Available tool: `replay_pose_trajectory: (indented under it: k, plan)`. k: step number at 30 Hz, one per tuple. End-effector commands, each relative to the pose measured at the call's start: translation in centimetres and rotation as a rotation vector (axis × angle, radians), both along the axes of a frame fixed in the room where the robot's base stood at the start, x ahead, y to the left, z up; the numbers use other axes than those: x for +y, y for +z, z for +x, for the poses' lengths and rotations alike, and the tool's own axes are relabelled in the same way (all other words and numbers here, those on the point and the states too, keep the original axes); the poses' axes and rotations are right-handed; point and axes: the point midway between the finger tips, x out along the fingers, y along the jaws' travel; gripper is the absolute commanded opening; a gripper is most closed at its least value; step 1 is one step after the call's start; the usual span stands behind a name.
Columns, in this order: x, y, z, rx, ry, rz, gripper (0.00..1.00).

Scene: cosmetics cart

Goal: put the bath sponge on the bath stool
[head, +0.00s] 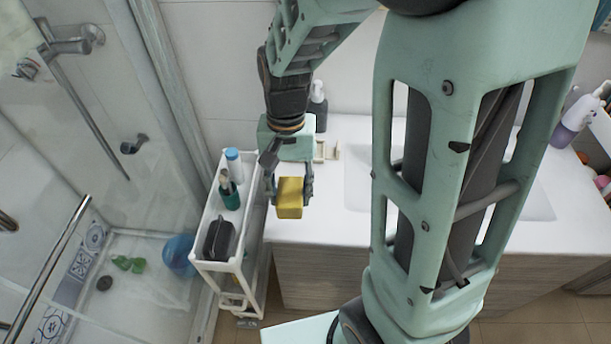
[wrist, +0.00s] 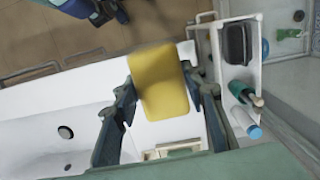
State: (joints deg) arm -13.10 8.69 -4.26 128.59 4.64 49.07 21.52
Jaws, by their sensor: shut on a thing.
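The bath sponge is a yellow block (head: 289,198), held between the fingers of my gripper (head: 291,184). In the wrist view the sponge (wrist: 159,82) fills the space between the two dark fingers (wrist: 160,95), which touch its sides. It is held up above the left end of the white counter, next to the cart. I cannot make out a bath stool in either view.
A white cart (head: 211,266) stands left of the counter (head: 335,232), holding a dark case (head: 220,238), a green bottle (head: 229,196) and a blue-capped bottle (head: 233,165). A glass shower enclosure with a blue bucket (head: 179,254) lies further left. A pump bottle (head: 318,105) stands at the counter's back.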

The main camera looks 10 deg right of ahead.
Motion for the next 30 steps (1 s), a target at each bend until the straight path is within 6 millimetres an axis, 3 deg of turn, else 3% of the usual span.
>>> replay_pose_trajectory:
  k: [2,5,16,22,30]
  plan:
    - [0.4,0.6,-0.9,0.0,-0.021,0.0,0.15]
    - [0.2,0.1,-0.8,0.001,-0.039,0.0,0.15]
    - [-3.8,-4.0,6.8,0.002,-0.041,-0.001,0.15]
    - [-5.1,-7.6,9.2,0.002,-0.038,-0.001,0.15]
    - [-5.7,-8.9,10.4,0.002,-0.036,0.0,0.15]
